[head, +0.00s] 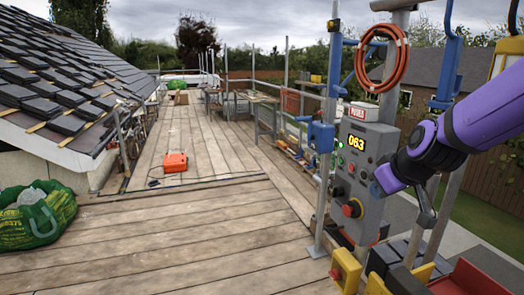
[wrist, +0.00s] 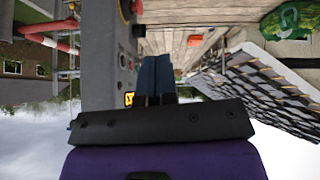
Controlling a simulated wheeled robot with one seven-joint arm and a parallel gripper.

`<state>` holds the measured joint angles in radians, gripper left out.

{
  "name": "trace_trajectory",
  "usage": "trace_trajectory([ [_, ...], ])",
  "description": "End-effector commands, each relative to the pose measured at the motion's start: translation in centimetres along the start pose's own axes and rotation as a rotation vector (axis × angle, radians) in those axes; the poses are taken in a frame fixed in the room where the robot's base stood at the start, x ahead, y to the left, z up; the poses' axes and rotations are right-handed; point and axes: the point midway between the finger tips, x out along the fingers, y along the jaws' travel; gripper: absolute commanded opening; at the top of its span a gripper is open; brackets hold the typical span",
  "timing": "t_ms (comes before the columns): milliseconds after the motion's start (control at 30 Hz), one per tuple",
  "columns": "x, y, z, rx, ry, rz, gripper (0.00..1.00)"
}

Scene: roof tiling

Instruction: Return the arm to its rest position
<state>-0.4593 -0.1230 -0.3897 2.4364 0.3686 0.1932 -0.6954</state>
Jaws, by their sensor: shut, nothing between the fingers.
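My gripper (wrist: 154,60) shows in the wrist view with its two dark blue fingers side by side and closed, with nothing between them. The wrist view is upside down, with the sky at the bottom. In the head view my purple arm reaches in from the right edge, and its near end overlaps the right side of a grey control box (head: 358,190). I cannot tell whether it touches the box. The fingers are not clearly visible in the head view.
The control box has a lit display reading 063 and a red knob. A blue-clamped scaffold pole (head: 328,110) and a coiled orange hose (head: 382,58) stand close to the arm. An orange case (head: 175,162) and a green bag (head: 35,215) lie on the plank deck, otherwise mostly clear. Tiled roof (head: 60,75) is left.

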Motion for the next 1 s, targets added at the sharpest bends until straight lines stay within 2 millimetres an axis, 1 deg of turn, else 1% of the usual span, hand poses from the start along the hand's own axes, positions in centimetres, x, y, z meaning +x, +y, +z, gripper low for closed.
trace_trajectory([
  [33, -1.8, 0.0, 0.3, 0.030, 0.004, -0.018, 0.00],
  [167, -5.9, -0.7, 1.6, 0.098, -0.014, -0.059, 0.00],
  [300, -10.2, -1.4, 3.5, 0.164, -0.048, -0.070, 0.00],
  [367, -11.9, -1.7, 4.5, 0.190, -0.064, -0.063, 0.00],
  [500, -15.7, -2.4, 7.1, 0.255, -0.109, -0.022, 0.00],
  [600, -17.9, -3.0, 8.9, 0.300, -0.142, 0.021, 0.00],
  [700, -19.5, -3.4, 10.4, 0.336, -0.168, 0.065, 0.00],
  [800, -20.5, -3.7, 11.4, 0.363, -0.185, 0.097, 0.00],
  [1000, -21.0, -3.8, 12.1, 0.379, -0.198, 0.117, 0.00],
])
